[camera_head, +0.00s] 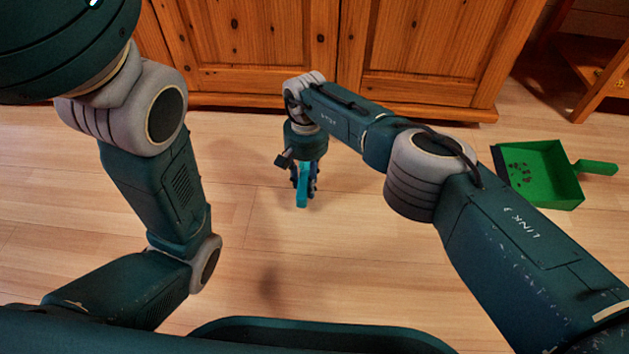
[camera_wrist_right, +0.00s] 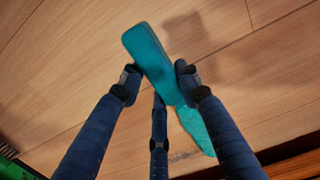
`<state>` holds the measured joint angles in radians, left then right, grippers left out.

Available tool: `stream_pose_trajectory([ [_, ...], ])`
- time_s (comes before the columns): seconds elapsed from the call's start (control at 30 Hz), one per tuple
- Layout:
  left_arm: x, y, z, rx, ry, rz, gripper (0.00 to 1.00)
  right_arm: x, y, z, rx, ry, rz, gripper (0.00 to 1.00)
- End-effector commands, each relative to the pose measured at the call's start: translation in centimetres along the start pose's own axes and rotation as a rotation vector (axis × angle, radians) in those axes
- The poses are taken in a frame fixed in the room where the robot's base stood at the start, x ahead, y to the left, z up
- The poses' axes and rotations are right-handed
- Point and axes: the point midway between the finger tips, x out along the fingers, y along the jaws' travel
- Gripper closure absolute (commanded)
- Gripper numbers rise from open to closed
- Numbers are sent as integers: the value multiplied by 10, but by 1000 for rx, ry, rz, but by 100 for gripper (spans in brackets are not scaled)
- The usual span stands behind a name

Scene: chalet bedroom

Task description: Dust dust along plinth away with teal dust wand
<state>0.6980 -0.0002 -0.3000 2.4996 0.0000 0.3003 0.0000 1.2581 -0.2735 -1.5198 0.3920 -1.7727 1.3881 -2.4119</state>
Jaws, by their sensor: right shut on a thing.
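The teal dust wand (camera_head: 302,190) is in my right gripper (camera_head: 304,180), which points down over the floor in front of the cabinet. In the right wrist view the wand (camera_wrist_right: 148,50) lies between the fingers of my right gripper (camera_wrist_right: 158,80). Its smooth, rounded end points up in that picture, and a rougher, lighter teal part shows at the other end. The wooden plinth (camera_head: 235,102) runs along the cabinet's foot, partly behind my right arm. I make out no dust along its visible part. Dark specks (camera_head: 520,174) lie in the green dustpan (camera_head: 560,178). My left gripper is out of view.
The wooden cabinet (camera_head: 420,50) with panelled doors stands at the back. The dustpan lies on the floor at the right, its handle pointing right. Another piece of wooden furniture (camera_head: 590,65) stands at the upper right. The plank floor (camera_head: 250,230) around my right gripper is clear.

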Motion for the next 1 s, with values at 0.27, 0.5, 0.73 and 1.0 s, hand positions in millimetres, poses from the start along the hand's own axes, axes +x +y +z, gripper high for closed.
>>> stream_pose_trajectory([
  [0.27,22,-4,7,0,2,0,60,-4,22,-2,3,0,2,98],
  [0.5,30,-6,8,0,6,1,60,1,38,-3,2,2,1,98],
  [0.73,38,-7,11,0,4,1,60,0,52,-3,5,1,4,98],
  [1.0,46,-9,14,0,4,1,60,2,74,-4,4,1,2,98],
])
